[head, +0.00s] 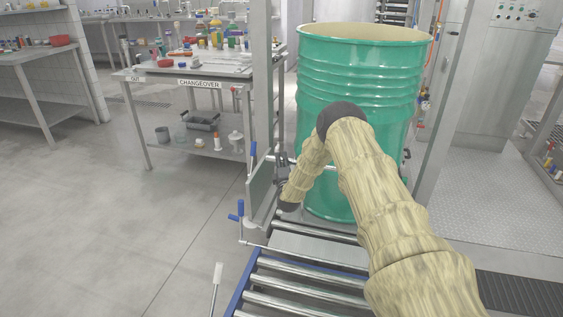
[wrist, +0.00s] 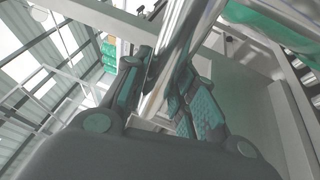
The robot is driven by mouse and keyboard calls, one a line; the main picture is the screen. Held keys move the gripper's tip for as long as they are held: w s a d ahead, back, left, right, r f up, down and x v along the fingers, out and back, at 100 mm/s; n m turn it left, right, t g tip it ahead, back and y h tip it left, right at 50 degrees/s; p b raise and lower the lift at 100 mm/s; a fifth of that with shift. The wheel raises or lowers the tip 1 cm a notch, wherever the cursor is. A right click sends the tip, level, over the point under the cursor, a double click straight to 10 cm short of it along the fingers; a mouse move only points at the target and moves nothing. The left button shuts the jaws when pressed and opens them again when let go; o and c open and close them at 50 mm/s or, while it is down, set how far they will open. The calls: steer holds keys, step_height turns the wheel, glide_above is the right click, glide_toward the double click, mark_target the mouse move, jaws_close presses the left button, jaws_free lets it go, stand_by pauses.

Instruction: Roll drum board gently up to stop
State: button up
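The green, open-topped drum (head: 355,90) stands upright at the far end of the roller track (head: 300,290), partly hidden by my arm. A flat grey plate (head: 310,250) lies at the drum's near side; I cannot tell whether it is the drum board. My gripper (head: 282,168) is left of the drum's lower half, beside an upright grey panel (head: 261,192). In the wrist view, the fingers of my gripper (wrist: 166,80) close in from both sides on a shiny metal bar (wrist: 182,45). The stop cannot be made out clearly.
A steel post (head: 262,70) stands left of the drum. Blue-handled hardware (head: 237,212) sticks out by the track. The changeover table (head: 190,75) stands behind at left, and a steel cabinet (head: 495,80) at right. The left floor is mostly clear.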

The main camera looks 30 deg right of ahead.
jaws_close()
